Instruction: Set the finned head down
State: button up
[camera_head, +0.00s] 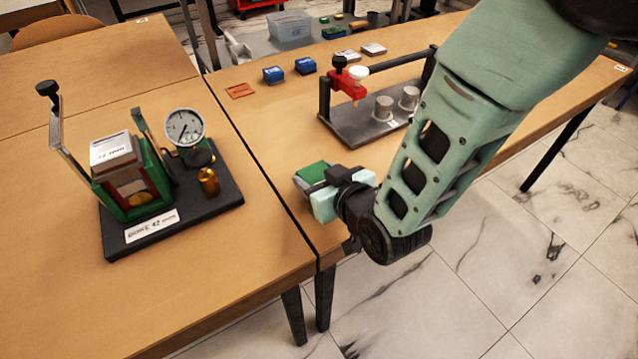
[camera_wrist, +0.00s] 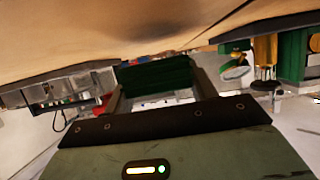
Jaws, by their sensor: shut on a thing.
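My gripper (camera_head: 318,192) is shut on a green block with a grey side, apparently the finned head (camera_head: 312,172). It is near the front edge of the right table, close to the seam between the tables. In the wrist view the ribbed green finned head (camera_wrist: 157,76) sits between the two fingers. Its underside is hidden in the head view, and I cannot tell whether it touches the table. On the left table stands a gauge rig with a black base (camera_head: 225,192), a green frame (camera_head: 128,203), a round dial gauge (camera_head: 184,127) and a raised lever (camera_head: 56,135).
A grey rig plate (camera_head: 352,124) with a red clamp (camera_head: 347,80) and two metal cylinders stands behind my arm. Two blue blocks (camera_head: 273,74), an orange card (camera_head: 240,90) and a clear bin (camera_head: 289,25) lie farther back. Bare wood (camera_head: 255,130) is left of my gripper.

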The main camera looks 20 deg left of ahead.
jog(key=shift+f, duration=1.05)
jog(key=shift+f, duration=0.1)
jog(key=o, duration=1.1)
jog(key=shift+r, duration=0.2)
jog(key=v, duration=1.2)
jog(key=shift+b, duration=0.4)
